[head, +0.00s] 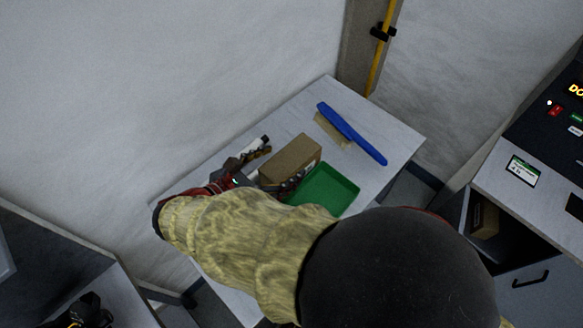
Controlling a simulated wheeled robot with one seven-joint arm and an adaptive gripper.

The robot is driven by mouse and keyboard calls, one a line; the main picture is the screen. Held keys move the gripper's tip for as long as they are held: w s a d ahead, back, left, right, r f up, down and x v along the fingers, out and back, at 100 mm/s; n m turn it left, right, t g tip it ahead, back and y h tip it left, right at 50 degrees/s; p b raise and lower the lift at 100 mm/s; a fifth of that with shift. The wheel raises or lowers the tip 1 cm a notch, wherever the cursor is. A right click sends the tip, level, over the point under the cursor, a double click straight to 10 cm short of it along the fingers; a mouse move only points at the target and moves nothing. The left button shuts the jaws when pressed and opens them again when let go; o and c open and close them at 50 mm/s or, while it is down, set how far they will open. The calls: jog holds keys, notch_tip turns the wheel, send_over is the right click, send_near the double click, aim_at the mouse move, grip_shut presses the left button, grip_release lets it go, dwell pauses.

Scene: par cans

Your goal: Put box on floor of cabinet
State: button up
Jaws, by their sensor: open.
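A brown cardboard box (292,158) lies on a small light-topped table (395,135) in the head view. My gripper (279,168) is at the box's left end, with its open fingers on either side of that end. I cannot tell whether either finger touches the box. My sleeve-covered arm hides part of the gripper and the table's near side. A grey cabinet (541,292) with a handle stands at the right. It has a dark open compartment with another brown box (485,218) inside. Much of the compartment's floor is hidden.
A green tray (328,187) sits close to the box's right side. A blue-handled brush (350,133) lies behind them. A white object (254,143) lies left of the box. A wall (200,80) stands behind, with a yellow pole (381,50). A control panel (555,105) tops the cabinet.

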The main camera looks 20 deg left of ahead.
aim_at(291, 160)
jog(key=w+f+b, duration=0.1)
jog(key=w+d+f+b, duration=0.1)
jog(key=w, duration=0.1)
jog(key=shift+w+d+f, duration=0.15)
jog(key=shift+d+f, duration=0.05)
jog(key=shift+f, duration=0.2)
jog(key=shift+w+d, duration=0.15)
jog(key=shift+w, duration=0.1)
jog(key=shift+c, duration=0.4)
jog(key=c, duration=1.5)
jog(key=shift+r, duration=0.15)
jog(key=shift+c, duration=0.6)
